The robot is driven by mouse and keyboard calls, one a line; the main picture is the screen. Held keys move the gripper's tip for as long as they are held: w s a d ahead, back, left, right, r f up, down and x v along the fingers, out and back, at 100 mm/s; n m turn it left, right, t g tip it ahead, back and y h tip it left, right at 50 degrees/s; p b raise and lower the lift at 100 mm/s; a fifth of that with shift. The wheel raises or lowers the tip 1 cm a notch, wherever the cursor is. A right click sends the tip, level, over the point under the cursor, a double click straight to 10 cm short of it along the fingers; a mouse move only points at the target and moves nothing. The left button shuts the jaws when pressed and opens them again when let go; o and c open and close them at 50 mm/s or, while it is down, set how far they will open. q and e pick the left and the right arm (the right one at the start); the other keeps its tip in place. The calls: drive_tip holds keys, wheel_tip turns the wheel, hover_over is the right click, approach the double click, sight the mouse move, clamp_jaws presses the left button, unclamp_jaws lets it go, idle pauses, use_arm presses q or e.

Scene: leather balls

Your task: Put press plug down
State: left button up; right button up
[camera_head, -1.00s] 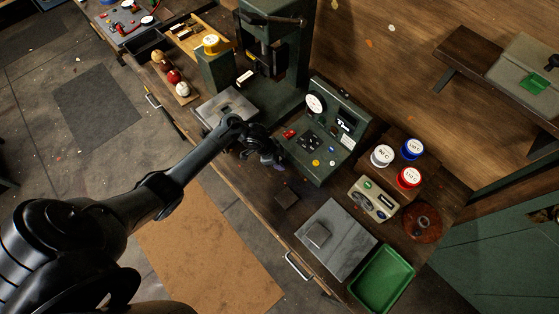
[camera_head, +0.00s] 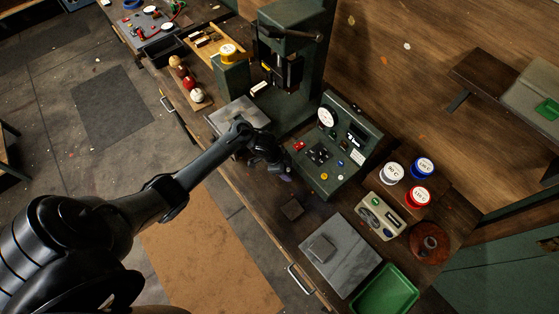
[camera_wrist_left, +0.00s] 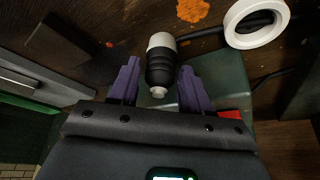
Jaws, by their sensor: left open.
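My left gripper (camera_head: 285,174) is over the workbench in the head view, in front of the green control box (camera_head: 340,145). Its purple fingers (camera_wrist_left: 159,68) are open in the left wrist view. The press plug (camera_wrist_left: 160,72), with a black body, pale collar and small metal tip, shows between the fingers, with a gap visible on each side. I cannot tell whether it rests on a surface. I cannot make out the plug in the head view. My right gripper is not in view.
A green press (camera_head: 285,60) stands behind the gripper. Nearby on the bench are a grey plate (camera_head: 340,255), a green tray (camera_head: 385,290), a beige meter (camera_head: 380,215) and lidded pots (camera_head: 420,195). A white ring (camera_wrist_left: 257,22) and dark cable show in the wrist view.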

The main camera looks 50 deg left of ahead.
use_arm(q)
drive_tip(key=p+v, duration=0.2)
drive_tip(key=v, duration=0.8)
drive_tip(key=s+d+n+t+y, duration=0.2)
drive_tip(key=s+d+t+y, duration=0.15)
drive_tip(key=d, duration=0.55)
drive_tip(key=s+d+r+n+g, duration=0.1)
drive_tip(key=s+d+r+n, duration=0.1)
drive_tip(key=s, duration=0.6)
drive_tip(key=s+d+r+n+g, duration=0.1)
drive_tip(key=s+r+n+g, duration=0.1)
drive_tip(key=s+r, duration=0.5)
drive_tip(key=shift+s+d+n, duration=0.35)
drive_tip(key=shift+s+n, duration=0.05)
drive_tip(key=shift+n, duration=0.5)
drive_tip(key=o, duration=0.3)
wheel_tip(320, 180, up, 10)
drive_tip(key=p, duration=0.9)
drive_tip(key=shift+f, duration=0.1)
drive_tip(key=shift+o, duration=0.2)
drive_tip(key=shift+f, duration=0.25)
